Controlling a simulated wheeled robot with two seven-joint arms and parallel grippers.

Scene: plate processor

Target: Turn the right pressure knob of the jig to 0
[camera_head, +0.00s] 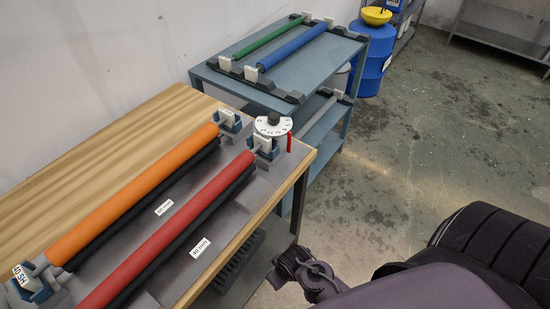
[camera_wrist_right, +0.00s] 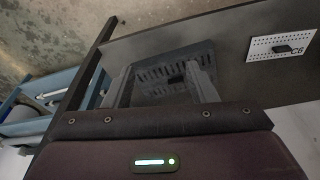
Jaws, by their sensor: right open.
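The jig (camera_head: 225,210) is a grey plate on the wooden table, carrying an orange roller (camera_head: 140,195) and a red roller (camera_head: 175,225). At its far right corner is a white half-round dial (camera_head: 262,131) with printed marks and a black knob (camera_head: 273,117) on top. Its reading is too small to tell, and I see no second dial. My right gripper (camera_head: 300,268) is open and empty, in front of the table's right edge, well apart from the knob. Its two fingers also show in the right wrist view (camera_wrist_right: 165,75). My left gripper is out of view.
A blue-grey cart (camera_head: 285,75) with green and blue rollers stands behind the table. A blue barrel (camera_head: 372,60) stands beside it. The floor at right is clear. A white panel marked C6 (camera_wrist_right: 283,45) and a dark grated part (camera_wrist_right: 175,75) show in the wrist view.

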